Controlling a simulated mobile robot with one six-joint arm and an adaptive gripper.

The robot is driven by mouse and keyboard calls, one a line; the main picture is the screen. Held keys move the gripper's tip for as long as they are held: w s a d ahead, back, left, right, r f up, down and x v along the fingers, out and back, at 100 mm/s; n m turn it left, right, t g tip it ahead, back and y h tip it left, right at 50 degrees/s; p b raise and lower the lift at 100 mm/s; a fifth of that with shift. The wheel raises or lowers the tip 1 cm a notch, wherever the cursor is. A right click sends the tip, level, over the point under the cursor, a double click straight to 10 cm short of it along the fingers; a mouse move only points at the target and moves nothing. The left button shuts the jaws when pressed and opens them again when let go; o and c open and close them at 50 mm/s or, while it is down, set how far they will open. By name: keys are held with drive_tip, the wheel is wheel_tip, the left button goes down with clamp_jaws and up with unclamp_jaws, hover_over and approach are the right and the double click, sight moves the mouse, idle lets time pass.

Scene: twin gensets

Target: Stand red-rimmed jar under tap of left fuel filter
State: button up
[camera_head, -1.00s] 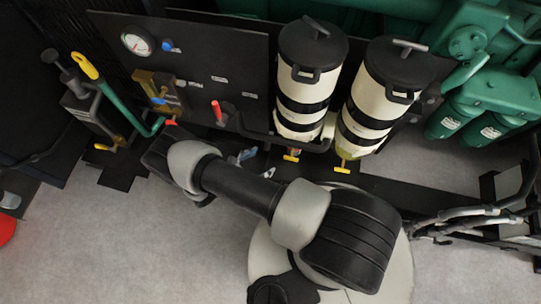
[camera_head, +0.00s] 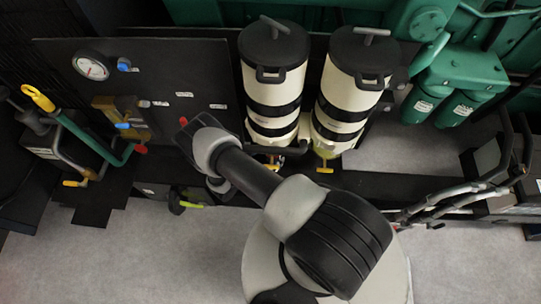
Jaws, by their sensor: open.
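The left fuel filter (camera_head: 273,85) is a cream cylinder with black bands and a black lid. Its yellow tap (camera_head: 272,167) shows partly below it, beside my arm. A like filter (camera_head: 352,85) stands to its right with its own yellow tap (camera_head: 325,170). My arm reaches left, in front of the black panel. My gripper (camera_head: 180,203) shows only in part below the wrist, dark with a yellow-green strip, left of the left filter's tap. I see nothing held in it. I cannot make out the red-rimmed jar; my arm may hide it.
The black panel (camera_head: 200,60) carries a gauge (camera_head: 91,66) and a red-handled valve. A green and yellow lever (camera_head: 85,135) stands at the left. Green engine filters (camera_head: 435,98) and grey pipes (camera_head: 455,200) are at the right. Grey floor (camera_head: 120,255) is clear in front.

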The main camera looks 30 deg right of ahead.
drive_tip(key=shift+w+d+f, duration=0.1)
drive_tip(key=shift+d, duration=0.2)
drive_tip(key=shift+c, duration=0.2)
drive_tip(key=c, duration=1.1)
drive_tip(key=shift+a, duration=0.1)
drive_tip(key=shift+s+a, duration=0.3)
drive_tip(key=shift+s, duration=0.2)
drive_tip(key=shift+s+a, duration=0.35)
drive_tip(key=shift+s, duration=0.25)
